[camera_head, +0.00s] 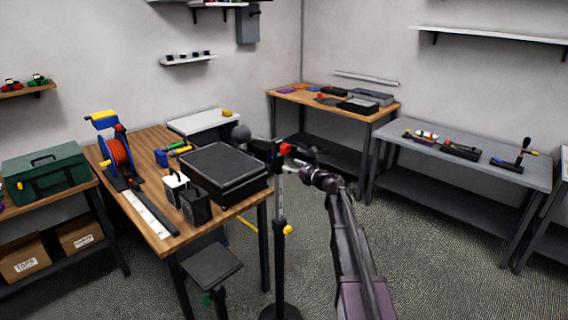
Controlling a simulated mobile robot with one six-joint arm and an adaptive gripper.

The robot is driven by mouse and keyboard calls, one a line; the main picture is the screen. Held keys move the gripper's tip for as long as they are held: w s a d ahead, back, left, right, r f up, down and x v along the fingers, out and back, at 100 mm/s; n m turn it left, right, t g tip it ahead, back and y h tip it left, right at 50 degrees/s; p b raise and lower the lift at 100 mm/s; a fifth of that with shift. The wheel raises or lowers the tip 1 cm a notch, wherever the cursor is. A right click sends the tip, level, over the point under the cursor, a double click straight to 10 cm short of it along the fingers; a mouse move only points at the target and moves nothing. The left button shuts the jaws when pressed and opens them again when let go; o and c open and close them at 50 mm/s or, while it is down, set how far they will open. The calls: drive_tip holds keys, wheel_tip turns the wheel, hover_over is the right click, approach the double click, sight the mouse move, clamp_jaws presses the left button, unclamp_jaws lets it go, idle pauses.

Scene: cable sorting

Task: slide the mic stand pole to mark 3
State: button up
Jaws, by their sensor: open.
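The mic stand (278,205) stands upright in front of the wooden workbench, on a dark round base (281,312). A yellow knob (288,230) sits partway up it and a red knob (286,149) near its top. A grey ball-shaped mic head (241,132) is at the upper left end of the stand. A pale strip shows on the pole, but its marks are too small to read. My gripper (297,161) is open, close to the upper pole just below the red knob. Whether it touches the pole is unclear.
The wooden workbench (150,150) holds a black case (225,172), an orange cable reel (117,152) and small boxes. A small dark platform (211,267) stands left of the mic stand. A grey bench (465,168) is at right. Carpet (440,285) is clear right of my arm.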

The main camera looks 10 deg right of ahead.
drive_tip(key=shift+v, duration=2.4)
drive_tip(key=s+a+f+n+g+h, duration=0.1)
drive_tip(key=s+a+f+n+g, duration=0.4)
drive_tip(key=s+n, duration=0.3)
drive_tip(key=s+a+f+n+g+h, duration=0.1)
drive_tip(key=s+a+f+n+g, duration=0.3)
drive_tip(key=s+a+f+n, duration=0.3)
drive_tip(key=s+d+f+n+g+h, duration=0.2)
drive_tip(key=s+n+h, duration=0.1)
drive_tip(key=s, duration=0.3)
drive_tip(key=s+d+f+n+g+h, duration=0.1)
drive_tip(key=s+f+n+h, duration=0.1)
drive_tip(key=s+n, duration=0.4)
drive_tip(key=s+d+f+n+g+h, duration=0.2)
drive_tip(key=s+n+h, duration=0.1)
drive_tip(key=s, duration=0.5)
drive_tip(key=shift+s+d+n+g+h, duration=0.25)
drive_tip(key=shift+d+n+g+h, duration=0.1)
drive_tip(key=shift+n, duration=0.55)
drive_tip(key=shift+f, duration=0.15)
